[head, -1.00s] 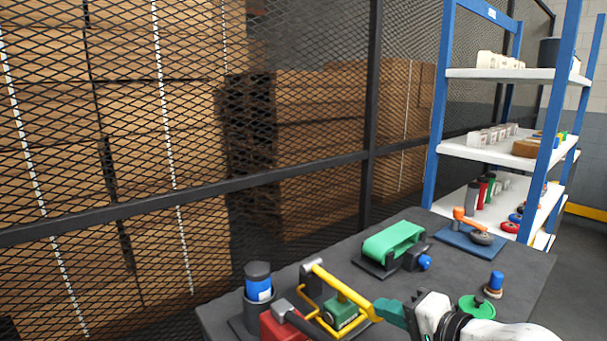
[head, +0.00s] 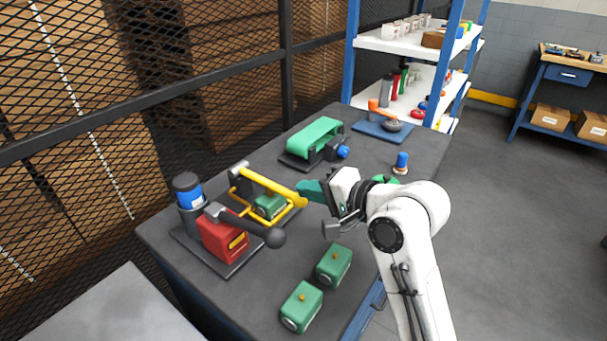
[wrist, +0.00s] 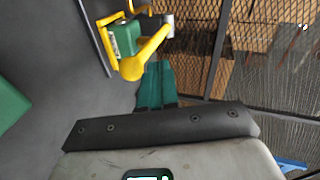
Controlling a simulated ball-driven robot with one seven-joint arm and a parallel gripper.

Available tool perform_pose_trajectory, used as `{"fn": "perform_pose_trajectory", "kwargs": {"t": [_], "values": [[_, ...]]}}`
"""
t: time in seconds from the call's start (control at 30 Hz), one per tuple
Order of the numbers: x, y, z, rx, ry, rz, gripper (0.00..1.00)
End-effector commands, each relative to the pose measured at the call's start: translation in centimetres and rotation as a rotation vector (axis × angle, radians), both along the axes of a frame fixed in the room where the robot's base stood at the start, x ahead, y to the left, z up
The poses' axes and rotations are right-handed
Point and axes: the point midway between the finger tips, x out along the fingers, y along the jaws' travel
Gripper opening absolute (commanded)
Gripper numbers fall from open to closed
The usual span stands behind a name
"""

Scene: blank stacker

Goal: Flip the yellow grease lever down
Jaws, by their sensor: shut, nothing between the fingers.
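A yellow lever (head: 272,184) runs from a dark bracket at the back down to a rounded free end, beside a yellow frame around a green block (head: 268,205). It also shows in the wrist view (wrist: 148,53), with its round end nearest the camera. My gripper (head: 308,188) is shut and empty, its teal fingers right at the lever's free end; I cannot tell whether they touch. The teal fingers also show in the wrist view (wrist: 155,85), just below the lever. Beside the frame stands a red unit (head: 222,238) with a blue canister (head: 189,197) and a black ball-ended handle (head: 255,230).
Two green blocks, one (head: 334,265) and another (head: 302,306), lie at the front of the dark table (head: 230,300). A green belt unit (head: 314,138), a blue-topped knob (head: 401,162) and a blue plate (head: 382,131) are farther back. A mesh fence (head: 100,100) lines the left.

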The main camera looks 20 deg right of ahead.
Motion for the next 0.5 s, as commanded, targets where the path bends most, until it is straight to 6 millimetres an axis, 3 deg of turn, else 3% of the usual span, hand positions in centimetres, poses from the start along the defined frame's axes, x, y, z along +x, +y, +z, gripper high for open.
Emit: {"fn": "perform_pose_trajectory", "kwargs": {"t": [0.03,0.1,0.17,0.5], "values": [[0.2,0.1,1.4,0.000,-0.002,0.000,0.00],[0.4,0.1,2.3,0.000,-0.005,0.000,0.00],[-0.9,-0.7,2.1,0.002,-0.009,-0.003,0.00],[-6.2,-3.9,4.7,0.000,-0.013,-0.004,0.00]]}}
